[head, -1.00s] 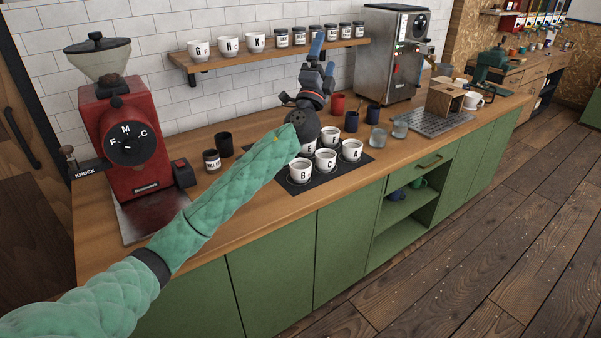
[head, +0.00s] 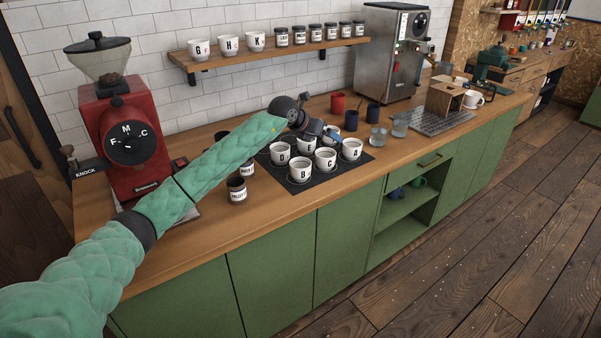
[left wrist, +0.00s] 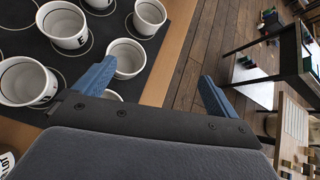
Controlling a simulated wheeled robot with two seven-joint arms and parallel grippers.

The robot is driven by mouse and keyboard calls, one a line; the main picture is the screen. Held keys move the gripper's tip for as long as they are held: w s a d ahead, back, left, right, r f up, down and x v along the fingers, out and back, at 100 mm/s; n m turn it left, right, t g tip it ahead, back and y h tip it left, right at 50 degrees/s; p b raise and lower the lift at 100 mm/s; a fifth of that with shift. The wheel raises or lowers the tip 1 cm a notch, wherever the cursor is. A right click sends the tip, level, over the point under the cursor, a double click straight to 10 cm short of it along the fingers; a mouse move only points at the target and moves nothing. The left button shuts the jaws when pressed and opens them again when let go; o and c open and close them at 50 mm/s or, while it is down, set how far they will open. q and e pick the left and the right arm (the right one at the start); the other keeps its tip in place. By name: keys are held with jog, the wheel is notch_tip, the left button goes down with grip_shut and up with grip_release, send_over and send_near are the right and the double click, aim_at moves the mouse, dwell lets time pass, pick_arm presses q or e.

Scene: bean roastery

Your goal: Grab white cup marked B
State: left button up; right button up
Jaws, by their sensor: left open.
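The white cup marked B (head: 300,169) stands upright at the near left of a dark mat (head: 279,167), among several other lettered white cups. My left gripper (head: 325,132) is open above the back of this group, beyond cup B and to its right. My right gripper is out of view.
White cup C (head: 325,159) stands right beside B, and cup D (head: 280,152) is behind it. A dark labelled jar (head: 236,191) stands left of the mat. A red grinder (head: 125,150) stands at left.

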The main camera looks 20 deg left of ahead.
aim_at(302, 166)
pick_arm(q)
jog(key=shift+s+a+f+n+g+y+p, duration=0.2)
jog(key=shift+s+a+f+g+y, duration=0.45)
jog(key=shift+a+f, duration=0.7)
jog(key=shift+s+a+f+n+g+y+p, duration=0.2)
jog(key=shift+a+f+g+y, duration=0.3)
jog(key=shift+a+f+y, duration=0.8)
jog(key=shift+s+a+f+n+g+y+p, duration=0.15)
jog(key=shift+s+a+f+g+y, duration=0.3)
jog(key=shift+a+f, duration=0.9)
jog(key=p+x, duration=0.2)
jog(key=x, duration=0.3)
jog(key=shift+d+f+p, duration=0.15)
jog(key=shift+d+p, duration=0.2)
jog(key=shift+p, duration=0.05)
jog(key=shift+w+f, duration=0.15)
jog(key=shift+f, duration=0.25)
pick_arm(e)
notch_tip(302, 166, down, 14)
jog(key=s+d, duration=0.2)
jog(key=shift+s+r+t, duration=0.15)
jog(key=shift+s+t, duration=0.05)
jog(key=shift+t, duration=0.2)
pick_arm(q)
jog(key=shift+c, duration=0.3)
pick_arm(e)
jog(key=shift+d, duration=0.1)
pick_arm(q)
jog(key=c, duration=1.1)
jog(key=shift+c, duration=0.2)
